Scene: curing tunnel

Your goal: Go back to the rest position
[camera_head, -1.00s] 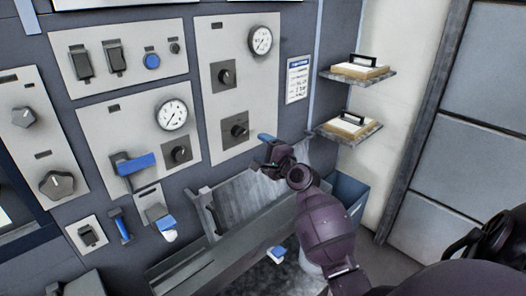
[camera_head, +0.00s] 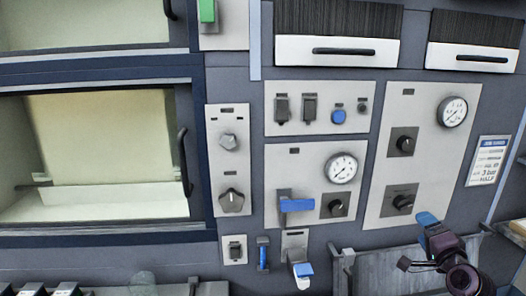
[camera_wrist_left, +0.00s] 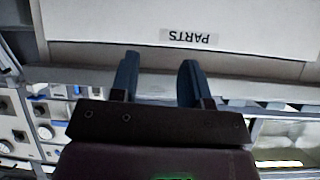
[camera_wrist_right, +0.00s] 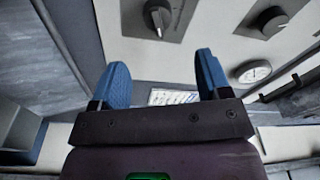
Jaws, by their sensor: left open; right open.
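My right gripper (camera_head: 428,222) shows at the lower right of the head view, in front of the lower right of the control panel. In the right wrist view my right gripper (camera_wrist_right: 160,85) has its two blue fingers apart with nothing between them. My left gripper is outside the head view. In the left wrist view my left gripper (camera_wrist_left: 158,80) has its fingers apart and empty, with a pale surface with a PARTS label (camera_wrist_left: 188,37) beyond them.
A panel with a gauge and two knobs (camera_head: 421,150) is behind my right gripper. A blue lever (camera_head: 297,205) and a blue-tipped spout (camera_head: 303,270) stick out from the wall. A chamber with a glass front (camera_head: 95,155) is at left. A notice (camera_head: 487,160) hangs at right.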

